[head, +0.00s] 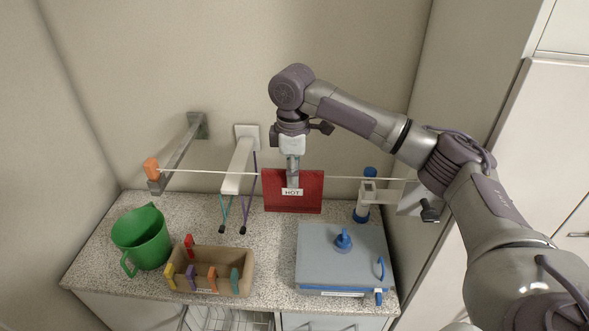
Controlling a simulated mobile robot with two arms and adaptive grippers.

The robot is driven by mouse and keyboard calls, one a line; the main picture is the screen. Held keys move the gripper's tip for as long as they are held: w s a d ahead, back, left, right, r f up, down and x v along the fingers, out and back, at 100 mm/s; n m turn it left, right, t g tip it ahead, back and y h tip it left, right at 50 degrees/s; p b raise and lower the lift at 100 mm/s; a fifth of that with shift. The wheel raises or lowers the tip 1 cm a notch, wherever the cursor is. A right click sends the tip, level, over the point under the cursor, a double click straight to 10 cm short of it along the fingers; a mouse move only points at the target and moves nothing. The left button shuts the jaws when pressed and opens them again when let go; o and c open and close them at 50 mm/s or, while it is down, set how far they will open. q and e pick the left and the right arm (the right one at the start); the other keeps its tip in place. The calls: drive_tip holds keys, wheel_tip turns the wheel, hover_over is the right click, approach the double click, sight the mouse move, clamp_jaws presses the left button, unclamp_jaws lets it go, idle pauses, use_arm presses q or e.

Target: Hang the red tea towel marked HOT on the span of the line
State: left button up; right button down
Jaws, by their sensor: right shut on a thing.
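The red tea towel (308,200) with a white HOT label (292,192) hangs upright at the middle of the head view, close to the line (205,171). My right gripper (292,184) points down and is shut on the towel near its upper left part, just above the label. The white line runs from an orange end piece (151,168) on the left to a bracket on the right. It is hidden where the towel and gripper are, so I cannot tell whether the towel lies over it. My left gripper is out of view.
A green jug (142,237) and a brown box (212,270) with coloured pegs on its rim stand on the speckled counter. A grey-blue lidded box (342,262) stands at right. A white wall arm (238,166) with hanging coloured cords is left of the towel.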

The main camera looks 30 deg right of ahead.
drive_tip(key=shift+a, duration=0.1)
drive_tip(key=c, duration=0.9)
unclamp_jaws()
drive_tip(key=shift+c, duration=0.2)
wheel_tip(320, 180, up, 12)
